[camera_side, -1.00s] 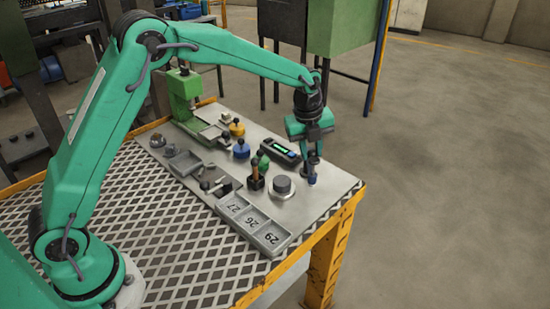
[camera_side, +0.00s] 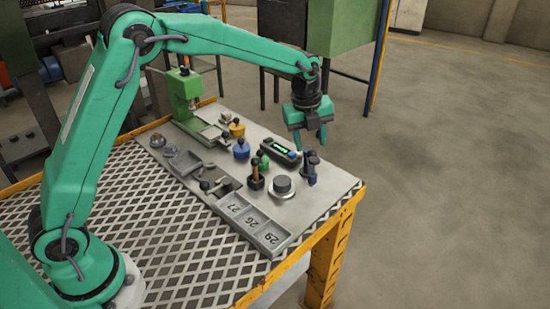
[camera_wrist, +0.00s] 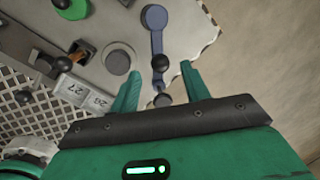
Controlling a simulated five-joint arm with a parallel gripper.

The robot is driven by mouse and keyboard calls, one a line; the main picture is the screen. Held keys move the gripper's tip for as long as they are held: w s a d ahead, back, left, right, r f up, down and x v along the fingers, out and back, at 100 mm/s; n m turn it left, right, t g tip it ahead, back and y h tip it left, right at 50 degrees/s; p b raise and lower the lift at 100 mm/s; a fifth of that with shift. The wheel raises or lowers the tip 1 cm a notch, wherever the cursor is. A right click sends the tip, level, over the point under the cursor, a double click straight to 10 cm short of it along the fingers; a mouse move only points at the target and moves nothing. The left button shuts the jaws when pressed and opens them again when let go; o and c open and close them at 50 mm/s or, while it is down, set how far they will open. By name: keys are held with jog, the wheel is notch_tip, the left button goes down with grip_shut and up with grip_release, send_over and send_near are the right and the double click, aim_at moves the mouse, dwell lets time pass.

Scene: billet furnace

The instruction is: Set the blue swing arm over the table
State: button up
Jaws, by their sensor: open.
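The blue swing arm (camera_side: 311,172) stands near the right edge of the metal worktop, with a dark knob on top. In the wrist view the blue arm (camera_wrist: 157,40) runs from its round pivot end toward my gripper, with a dark knob at its near end. The round grey disc (camera_side: 282,187), perhaps the table, lies left of the swing arm. In the wrist view the disc (camera_wrist: 117,62) is beside the arm, which is not over it. My gripper (camera_side: 310,143) is open and empty just above the swing arm. Its spread fingers also show in the wrist view (camera_wrist: 161,84).
A numbered grey tray (camera_side: 252,224) lies at the front of the worktop. A black device with a green display (camera_side: 280,151), a wooden-handled stamp (camera_side: 255,180), and blue and yellow knobs stand close by. A green press (camera_side: 186,98) is at the back.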

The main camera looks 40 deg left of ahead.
aim_at(311, 151)
jog(key=shift+s+a+r, duration=0.1)
jog(key=shift+s+r, duration=0.1)
jog(key=shift+r, duration=0.95)
jog(key=shift+s+a+r, duration=0.1)
jog(key=shift+s+r, duration=0.1)
jog(key=shift+r, duration=0.95)
jog(key=shift+d, duration=0.1)
jog(key=shift+s+n, duration=0.15)
jog(key=shift+n, duration=1.95)
jog(key=shift+f, duration=0.2)
jog(key=shift+w+d+f, duration=0.1)
jog(key=shift+w+f, duration=0.15)
jog(key=shift+f, duration=1)
jog(key=shift+w+f, duration=0.25)
jog(key=shift+f, duration=0.95)
jog(key=shift+w+d+f, duration=0.1)
jog(key=shift+w+f, duration=0.15)
jog(key=shift+f, duration=1)
grip_shut()
